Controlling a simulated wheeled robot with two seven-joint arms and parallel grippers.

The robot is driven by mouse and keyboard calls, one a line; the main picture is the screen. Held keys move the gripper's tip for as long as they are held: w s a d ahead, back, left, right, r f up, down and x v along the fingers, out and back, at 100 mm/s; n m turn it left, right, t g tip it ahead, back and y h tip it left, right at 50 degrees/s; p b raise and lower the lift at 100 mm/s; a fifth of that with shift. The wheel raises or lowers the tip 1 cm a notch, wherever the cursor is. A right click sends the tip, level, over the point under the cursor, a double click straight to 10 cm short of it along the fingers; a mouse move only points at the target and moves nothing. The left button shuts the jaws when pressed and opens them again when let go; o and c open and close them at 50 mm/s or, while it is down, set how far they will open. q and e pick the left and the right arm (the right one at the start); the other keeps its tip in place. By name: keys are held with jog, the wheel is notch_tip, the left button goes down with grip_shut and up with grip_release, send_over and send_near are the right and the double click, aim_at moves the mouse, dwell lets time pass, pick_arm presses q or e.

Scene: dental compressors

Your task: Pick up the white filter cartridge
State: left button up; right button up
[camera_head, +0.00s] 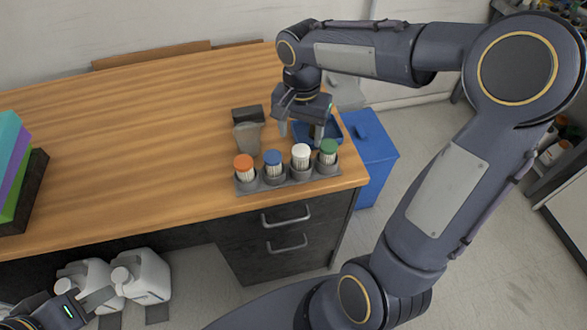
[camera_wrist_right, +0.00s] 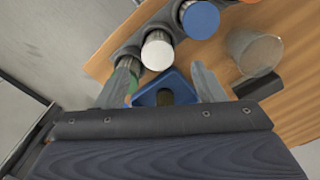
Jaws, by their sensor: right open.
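The white-capped filter cartridge (camera_head: 301,157) stands upright in a grey holder (camera_head: 290,183), between the blue-capped cartridge (camera_head: 273,163) and the green-capped one (camera_head: 328,151). An orange-capped cartridge (camera_head: 244,166) is at the left end. My right gripper (camera_head: 301,134) is open and empty, pointing down behind the row. In the right wrist view, the white cap (camera_wrist_right: 158,52) lies just beyond the gap between the fingertips (camera_wrist_right: 161,72). The green-capped cartridge (camera_wrist_right: 131,80) is partly hidden by a finger. My left gripper (camera_head: 85,308) shows at the lower left; its jaw opening is unclear.
A grey cup-like container (camera_head: 248,138) stands behind the row. A small blue tray (camera_head: 333,127) lies partly under my right gripper. A blue bin (camera_head: 372,157) stands beyond the table's right edge. Colored boxes (camera_head: 12,160) are at the left. The middle of the wooden tabletop (camera_head: 140,135) is clear.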

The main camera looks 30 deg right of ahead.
aim_at(301, 150)
notch_tip(301, 150, down, 8)
jog(key=shift+s+r, duration=0.1)
jog(key=shift+r, duration=0.05)
jog(key=shift+d, duration=0.1)
jog(key=c, duration=1.1)
